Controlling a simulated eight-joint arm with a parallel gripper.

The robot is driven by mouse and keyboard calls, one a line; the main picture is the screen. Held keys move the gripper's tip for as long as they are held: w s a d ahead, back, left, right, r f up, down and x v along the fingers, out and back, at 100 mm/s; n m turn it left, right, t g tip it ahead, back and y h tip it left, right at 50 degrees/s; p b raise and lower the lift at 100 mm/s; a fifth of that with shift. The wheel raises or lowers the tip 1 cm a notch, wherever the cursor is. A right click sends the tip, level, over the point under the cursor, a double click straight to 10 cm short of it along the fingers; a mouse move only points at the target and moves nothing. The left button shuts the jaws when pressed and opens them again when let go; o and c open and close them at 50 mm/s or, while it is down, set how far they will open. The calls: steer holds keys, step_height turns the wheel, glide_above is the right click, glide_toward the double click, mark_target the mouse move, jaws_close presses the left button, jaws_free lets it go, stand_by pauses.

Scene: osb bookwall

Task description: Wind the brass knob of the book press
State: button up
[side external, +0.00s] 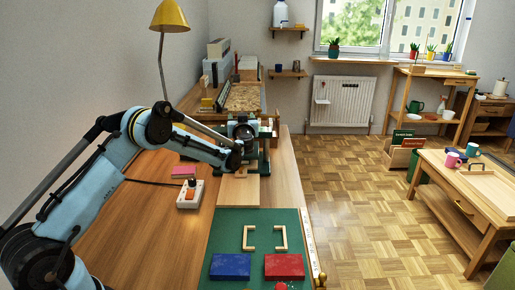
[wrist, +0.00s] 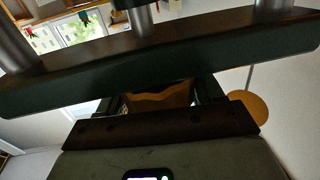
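The book press (side external: 264,160) is a dark green frame at the far end of the near bench in the side view. My arm reaches it from the left, and my gripper (side external: 240,148) is at its front, small and dark there. In the wrist view, a dark beam (wrist: 165,62) with metal posts crosses close ahead. My gripper (wrist: 163,100) has its two dark fingers apart, with a brown-gold shape (wrist: 160,97) between them, partly hidden behind the beam. I cannot tell if this is the brass knob or if the fingers touch it. The knob is not clear in the side view.
A wooden board (side external: 239,190) lies before the press. A white power strip (side external: 190,194) and pink pad (side external: 184,171) lie left. A yellow lamp (side external: 169,16) stands behind.

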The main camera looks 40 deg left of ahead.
steer(key=shift+o, duration=1.3)
steer(key=v, duration=1.2)
steer(key=shift+s, duration=0.1)
